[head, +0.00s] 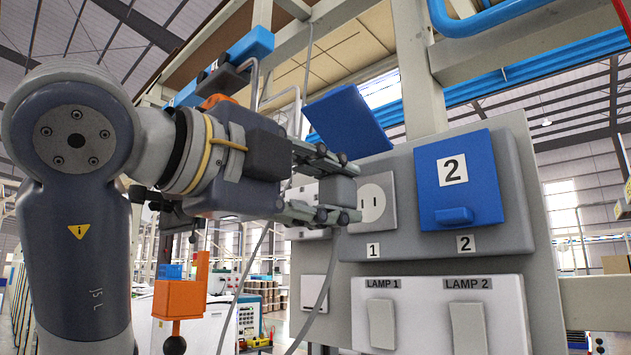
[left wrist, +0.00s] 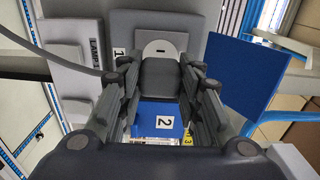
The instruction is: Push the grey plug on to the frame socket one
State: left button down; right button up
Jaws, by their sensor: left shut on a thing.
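My left gripper (head: 345,190) comes in from the left, shut on the grey plug (head: 327,190). The plug also shows between the fingers in the left wrist view (left wrist: 160,80). Frame socket one (head: 376,204) is a pale plate with two slots, just right of the plug. It also shows beyond the plug in the left wrist view (left wrist: 160,46). The blue lid (head: 346,122) above socket one is raised. My right gripper is not in view.
A shut blue cover (head: 455,190) marked 2 sits right of socket one. Lamp switches (head: 382,325) lie below. A grey cable (head: 323,285) hangs beneath the gripper. An orange object (head: 180,297) stands at lower left.

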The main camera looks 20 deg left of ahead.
aim_at(352, 198)
pick_arm(q)
jog(key=shift+p+x, duration=0.5)
jog(key=shift+x, duration=1.15)
jog(key=shift+b, duration=0.75)
dwell(0.8)
jog(key=shift+w+d, duration=0.2)
jog(key=shift+w, duration=0.3)
dwell(0.4)
jog(key=c, duration=1.1)
grip_release()
jog(key=shift+o, duration=0.2)
jog(key=v, duration=1.2)
